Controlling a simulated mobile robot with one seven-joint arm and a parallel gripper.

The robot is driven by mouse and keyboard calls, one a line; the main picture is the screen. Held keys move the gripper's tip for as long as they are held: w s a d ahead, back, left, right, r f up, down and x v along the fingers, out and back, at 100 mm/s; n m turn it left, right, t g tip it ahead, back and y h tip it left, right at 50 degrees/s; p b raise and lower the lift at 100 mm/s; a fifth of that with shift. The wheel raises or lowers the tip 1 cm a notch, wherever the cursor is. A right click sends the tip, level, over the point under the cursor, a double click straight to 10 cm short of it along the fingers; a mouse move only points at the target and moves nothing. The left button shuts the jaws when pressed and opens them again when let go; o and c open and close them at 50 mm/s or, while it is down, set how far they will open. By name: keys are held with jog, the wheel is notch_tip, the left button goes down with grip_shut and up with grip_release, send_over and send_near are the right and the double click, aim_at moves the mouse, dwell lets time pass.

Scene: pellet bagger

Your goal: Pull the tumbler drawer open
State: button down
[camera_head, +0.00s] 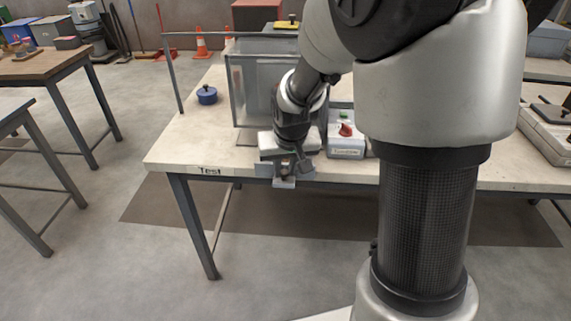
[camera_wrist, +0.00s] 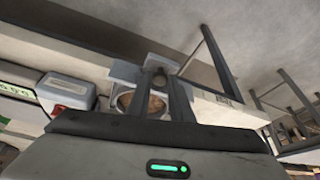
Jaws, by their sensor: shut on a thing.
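The tumbler drawer (camera_head: 284,183) is a light grey part at the table's front edge, below the clear-walled bagger (camera_head: 252,85). Its front sticks out past the edge. In the wrist view the drawer (camera_wrist: 124,72) shows grey front pieces and a round opening with brown contents (camera_wrist: 150,106). My gripper (camera_head: 286,168) reaches down over the drawer from above. In the wrist view my gripper (camera_wrist: 160,84) has its dark fingers shut on a small dark knob, which looks like the drawer's handle. The fingers and wrist hide much of the drawer.
A control box (camera_head: 346,146) with a red switch and green button stands close right of my gripper. A blue pot (camera_head: 207,95) stands at the left on the table (camera_head: 182,145). The floor in front of the table is clear.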

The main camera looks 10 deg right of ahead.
jog(key=shift+s+a, duration=0.2)
jog(key=shift+s, duration=0.4)
jog(key=c, duration=1.6)
grip_release()
jog(key=shift+r, duration=0.1)
jog(key=p+v, duration=0.3)
jog(key=v, duration=1.4)
jog(key=shift+s+r, duration=0.1)
jog(key=shift+s, duration=0.05)
